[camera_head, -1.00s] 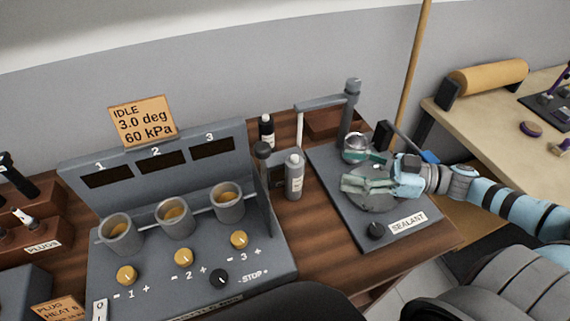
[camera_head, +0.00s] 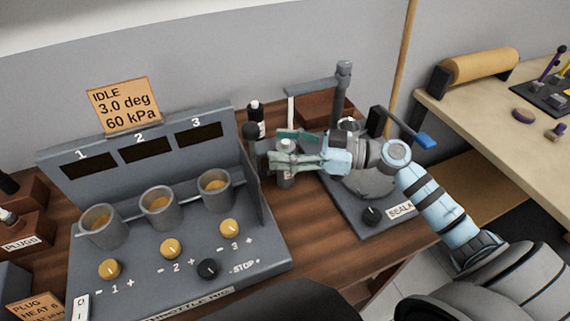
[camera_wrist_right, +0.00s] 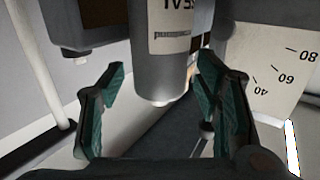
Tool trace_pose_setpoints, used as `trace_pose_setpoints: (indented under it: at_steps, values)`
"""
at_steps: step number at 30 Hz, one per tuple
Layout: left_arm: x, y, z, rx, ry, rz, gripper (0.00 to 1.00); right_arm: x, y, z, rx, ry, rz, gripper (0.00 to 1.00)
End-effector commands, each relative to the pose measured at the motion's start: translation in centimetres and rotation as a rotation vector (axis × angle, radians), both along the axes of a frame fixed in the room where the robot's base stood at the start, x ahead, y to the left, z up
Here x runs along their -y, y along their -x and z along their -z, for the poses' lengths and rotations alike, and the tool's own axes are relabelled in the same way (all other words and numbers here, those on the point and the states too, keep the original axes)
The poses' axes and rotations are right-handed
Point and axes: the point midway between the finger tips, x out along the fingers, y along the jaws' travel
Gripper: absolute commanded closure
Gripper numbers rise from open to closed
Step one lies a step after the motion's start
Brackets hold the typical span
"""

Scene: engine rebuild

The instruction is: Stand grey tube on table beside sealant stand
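The grey tube (camera_head: 286,178) stands upright on the wooden table, between the throttle rig and the sealant stand (camera_head: 350,214). My right gripper (camera_head: 282,149) reaches over the stand from the right, with its fingers around the tube's upper part and hiding some of it. In the right wrist view, the tube (camera_wrist_right: 165,50) is between the two green-padded fingers (camera_wrist_right: 160,80). The fingers are apart, with a gap showing at least on the left side, so they do not look closed on it. My left gripper is not in view.
The throttle rig (camera_head: 190,262) with three cups stands close on the left. A dark bottle (camera_head: 256,120) is behind the tube. The stand's post (camera_head: 342,90) and a blue-tipped lever (camera_head: 425,140) rise behind my right arm. Bare wood (camera_head: 310,235) lies in front of the tube.

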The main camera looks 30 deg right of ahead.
Motion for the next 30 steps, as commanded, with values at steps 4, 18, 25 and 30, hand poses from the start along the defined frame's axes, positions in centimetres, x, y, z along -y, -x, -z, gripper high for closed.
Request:
trace_pose_setpoints:
  at_steps: [4,18,25,30]
  values:
    - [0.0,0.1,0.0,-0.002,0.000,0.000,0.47,0.0,0.0,0.0,0.000,0.000,0.000,0.65]
    - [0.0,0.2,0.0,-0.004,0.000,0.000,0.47,0.0,0.0,0.0,0.000,0.000,0.000,1.00]
    - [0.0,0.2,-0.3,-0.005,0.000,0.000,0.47,0.0,0.0,-0.8,0.001,0.001,0.000,1.00]
    - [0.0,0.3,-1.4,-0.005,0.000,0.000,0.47,0.0,0.1,-3.7,0.003,0.004,-0.001,1.00]
